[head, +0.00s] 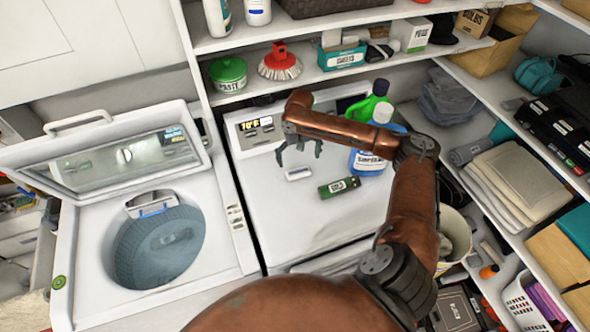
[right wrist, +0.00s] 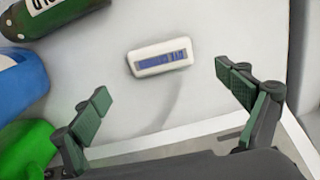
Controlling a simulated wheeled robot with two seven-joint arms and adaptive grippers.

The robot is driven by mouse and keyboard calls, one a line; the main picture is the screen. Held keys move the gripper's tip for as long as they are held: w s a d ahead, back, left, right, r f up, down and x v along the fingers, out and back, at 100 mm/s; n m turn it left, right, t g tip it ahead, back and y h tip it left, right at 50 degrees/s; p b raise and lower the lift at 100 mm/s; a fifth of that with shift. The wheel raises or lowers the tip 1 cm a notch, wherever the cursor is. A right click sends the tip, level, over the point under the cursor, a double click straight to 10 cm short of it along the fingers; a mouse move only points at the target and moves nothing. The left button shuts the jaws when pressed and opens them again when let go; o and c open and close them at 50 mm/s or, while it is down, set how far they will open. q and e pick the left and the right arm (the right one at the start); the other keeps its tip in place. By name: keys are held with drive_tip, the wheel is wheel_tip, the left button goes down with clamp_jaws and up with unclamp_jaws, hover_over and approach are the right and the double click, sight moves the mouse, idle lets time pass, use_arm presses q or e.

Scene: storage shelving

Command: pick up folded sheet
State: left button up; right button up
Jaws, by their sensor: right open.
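A stack of folded cream and grey cloth (head: 520,180), which looks like folded sheets, lies on a shelf at the right in the head view. My right gripper (head: 299,150) is above the top of the closed white machine, well to the left of the cloth. Its two fingers are spread and empty in the right wrist view (right wrist: 165,105). Below it a small white device with a blue display (right wrist: 160,57) lies on the machine. The cloth is not in the right wrist view. My left gripper is not in view.
An open washer (head: 75,250) stands at the left. A green can (head: 339,187), a blue bottle (head: 370,160) and a green bottle (head: 372,103) are on the closed machine (head: 300,220) near my right arm. A white bin (head: 455,235) stands between machine and right shelves.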

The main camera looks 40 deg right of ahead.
sight(299, 171)
drive_tip(key=shift+f, duration=0.75)
drive_tip(key=f, duration=0.4)
drive_tip(key=shift+s+a+f, duration=0.25)
drive_tip(key=shift+f, duration=0.05)
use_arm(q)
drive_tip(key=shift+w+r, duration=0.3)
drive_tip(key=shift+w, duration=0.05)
use_arm(e)
drive_tip(key=c, duration=0.8)
